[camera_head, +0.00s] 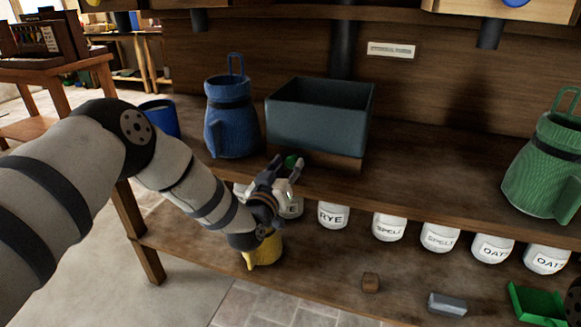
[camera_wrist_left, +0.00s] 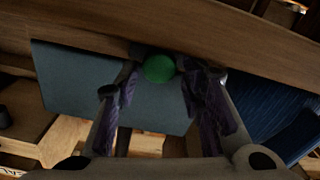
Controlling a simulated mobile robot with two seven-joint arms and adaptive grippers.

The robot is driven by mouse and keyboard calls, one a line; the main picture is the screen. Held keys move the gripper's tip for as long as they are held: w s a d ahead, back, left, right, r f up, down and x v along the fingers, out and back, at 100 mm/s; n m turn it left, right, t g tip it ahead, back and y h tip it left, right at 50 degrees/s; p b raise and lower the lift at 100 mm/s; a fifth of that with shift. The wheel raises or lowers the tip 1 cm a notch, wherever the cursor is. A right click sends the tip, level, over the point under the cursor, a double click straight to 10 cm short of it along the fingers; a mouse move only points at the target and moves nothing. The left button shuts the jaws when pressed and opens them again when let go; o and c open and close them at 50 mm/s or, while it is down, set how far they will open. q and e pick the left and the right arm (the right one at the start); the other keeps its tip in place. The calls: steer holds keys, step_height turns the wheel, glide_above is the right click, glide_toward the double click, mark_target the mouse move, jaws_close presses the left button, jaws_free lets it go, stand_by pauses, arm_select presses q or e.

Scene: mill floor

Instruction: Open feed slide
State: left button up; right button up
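A green round knob (camera_head: 291,161) sits low at the front of the grey-blue open bin (camera_head: 318,123). A wooden base (camera_head: 335,160) shows under the bin. Any slide plate behind the knob is hidden. My left gripper (camera_head: 286,167) is at the knob, in front of the bin. In the left wrist view, the knob (camera_wrist_left: 159,68) lies between the tips of the two open fingers (camera_wrist_left: 160,80), with small gaps showing on both sides.
A blue sack (camera_head: 231,125) stands left of the bin, a blue bucket (camera_head: 160,117) further left. A green sack (camera_head: 551,150) stands at right. The upper shelf (camera_head: 430,170) is clear between bin and green sack.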

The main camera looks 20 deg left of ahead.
arm_select(q)
steer(key=shift+w+r, duration=0.1)
steer(key=shift+w, duration=0.5)
jaws_close()
steer(key=d, duration=0.7)
steer(key=shift+s, duration=0.15)
jaws_free()
steer(key=s, duration=1.2)
steer(key=shift+a, duration=0.2)
